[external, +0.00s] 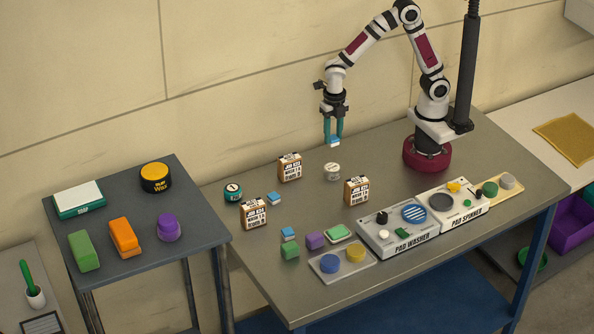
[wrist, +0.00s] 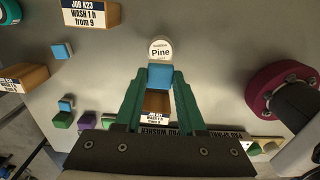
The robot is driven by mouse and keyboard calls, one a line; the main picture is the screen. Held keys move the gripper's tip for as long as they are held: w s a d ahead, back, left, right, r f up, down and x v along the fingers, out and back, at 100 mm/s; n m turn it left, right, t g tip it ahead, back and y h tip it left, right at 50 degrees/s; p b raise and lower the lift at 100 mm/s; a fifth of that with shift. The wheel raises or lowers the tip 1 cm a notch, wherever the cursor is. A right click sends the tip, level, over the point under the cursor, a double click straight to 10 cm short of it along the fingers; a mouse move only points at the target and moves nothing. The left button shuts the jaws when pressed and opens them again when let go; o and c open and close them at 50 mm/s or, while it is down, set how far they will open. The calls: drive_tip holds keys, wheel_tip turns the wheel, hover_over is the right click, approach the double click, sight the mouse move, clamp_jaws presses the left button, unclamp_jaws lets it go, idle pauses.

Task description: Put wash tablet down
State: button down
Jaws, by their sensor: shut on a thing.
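My gripper (external: 333,133) is shut on a small blue and white wash tablet (external: 333,142) and holds it above the grey bench, in front of the back wall. In the wrist view the tablet's blue face (wrist: 160,76) sits between the green fingertips (wrist: 160,82). A white round tin labelled Pine (external: 332,171) stands on the bench below it in the external view. Two similar blue and white tablets lie on the bench, one beside a job box (external: 274,198) and one near a green cube (external: 288,233).
Job boxes stand around the tin: one behind left (external: 290,167), one front right (external: 357,190), one far left (external: 254,213). A teal tin (external: 233,192) is at the left edge. The pad washer (external: 397,236) and pad spinner (external: 467,212) occupy the front right. Bare bench lies between.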

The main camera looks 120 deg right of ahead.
sight(335, 138)
wheel_tip(335, 138, down, 9)
drive_tip(key=shift+r, duration=0.1)
drive_tip(key=c, duration=0.5)
unclamp_jaws()
drive_tip(key=shift+m, duration=0.3)
drive_tip(key=r, duration=1.2)
drive_tip(key=shift+s+a+r, duration=0.2)
drive_tip(key=shift+s, duration=0.1)
drive_tip(key=s+a+r+m, duration=0.1)
drive_tip(key=s+a+m, duration=0.2)
drive_tip(key=s+m, duration=0.3)
drive_tip(key=s+a+r+m+y, duration=0.1)
drive_tip(key=s+a+r+m, duration=0.1)
drive_tip(key=s+a+m, duration=0.2)
drive_tip(key=s+a+r+m, duration=0.1)
drive_tip(key=s+a+m, duration=0.2)
drive_tip(key=s+m, duration=0.6)
drive_tip(key=m, duration=0.4)
drive_tip(key=shift+s+a+r+y, duration=0.3)
drive_tip(key=shift+s+r+y, duration=0.05)
drive_tip(key=shift+y, duration=0.05)
